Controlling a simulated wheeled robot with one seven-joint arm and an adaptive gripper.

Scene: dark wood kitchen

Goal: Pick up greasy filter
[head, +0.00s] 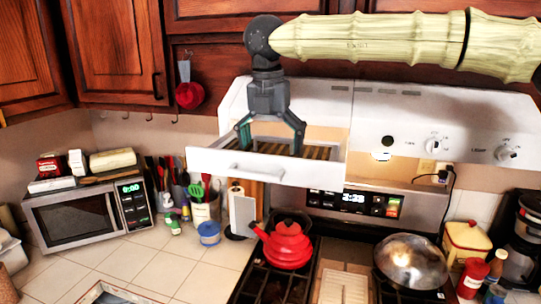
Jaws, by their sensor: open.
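The greasy filter (318,152) appears as a brown slatted panel inside a white pull-out drawer (262,170) of the range hood. Only a strip of it shows above the drawer's front wall. My gripper (271,150) points down over the open drawer, with its two fingers spread apart. The fingertips are at the level of the drawer's rim. The front wall hides part of the filter, and I cannot tell if the fingers touch it. Nothing shows held between the fingers.
The white range hood (420,125) stands behind the drawer, under dark wood cabinets (120,50). Below are a stove with a red kettle (285,245) and a metal dome lid (412,262). A microwave (85,215) and utensils are at left. The counter front (185,275) is mostly clear.

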